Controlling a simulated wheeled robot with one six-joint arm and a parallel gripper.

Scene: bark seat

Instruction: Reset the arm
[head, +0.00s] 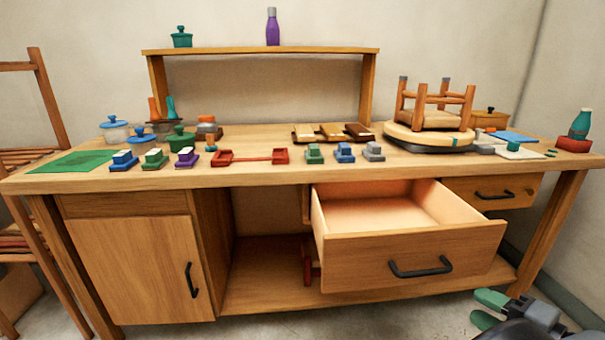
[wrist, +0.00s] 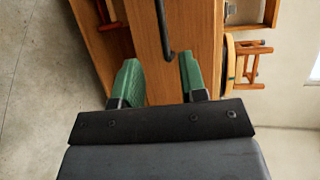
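My gripper (head: 483,309) shows at the lower right of the head view, low in front of the workbench and to the right of the open drawer. In the wrist view its two green fingers stand apart with nothing held between them (wrist: 160,72). The drawer (head: 420,262) is pulled out, and its inside looks empty where I can see it. Its black handle (head: 420,267) is apart from my gripper. In the wrist view a black handle (wrist: 161,25) appears beyond the fingertips, against a wooden front. Most of my arm is out of view.
The workbench top (head: 265,147) carries several small coloured blocks, lidded pots and a small upturned stool (head: 436,118) on a round turntable. A shelf (head: 260,51) behind holds a purple bottle (head: 272,29) and a green pot (head: 182,39). The bench's right leg (head: 545,235) stands near my gripper. Bare floor lies in front.

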